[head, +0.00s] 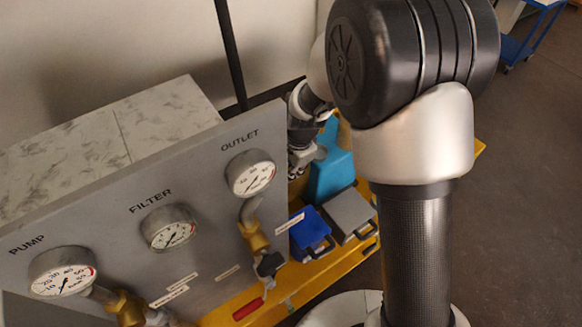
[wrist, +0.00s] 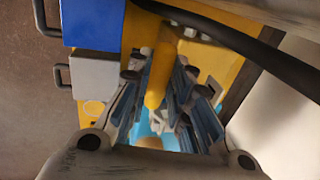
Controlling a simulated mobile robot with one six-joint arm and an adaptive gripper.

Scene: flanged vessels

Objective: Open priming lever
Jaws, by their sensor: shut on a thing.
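A yellow rod-like handle (wrist: 160,72), which looks like the priming lever, runs between the fingers of my gripper (wrist: 163,98) in the wrist view. The gripper is shut on it, with its rounded end showing between the fingers. In the head view my gripper (head: 303,160) is beside the right edge of the gauge panel, above the yellow base. The lever cannot be made out there, and my arm hides part of that area. A teal body (head: 332,165) stands just right of the gripper; some teal also shows beneath the fingers in the wrist view.
The grey panel (head: 205,265) carries gauges marked PUMP, FILTER and OUTLET. A blue box (head: 311,230) and a grey box (head: 350,212) with handles stand on the yellow base. A dark hose (wrist: 235,42) crosses near the gripper.

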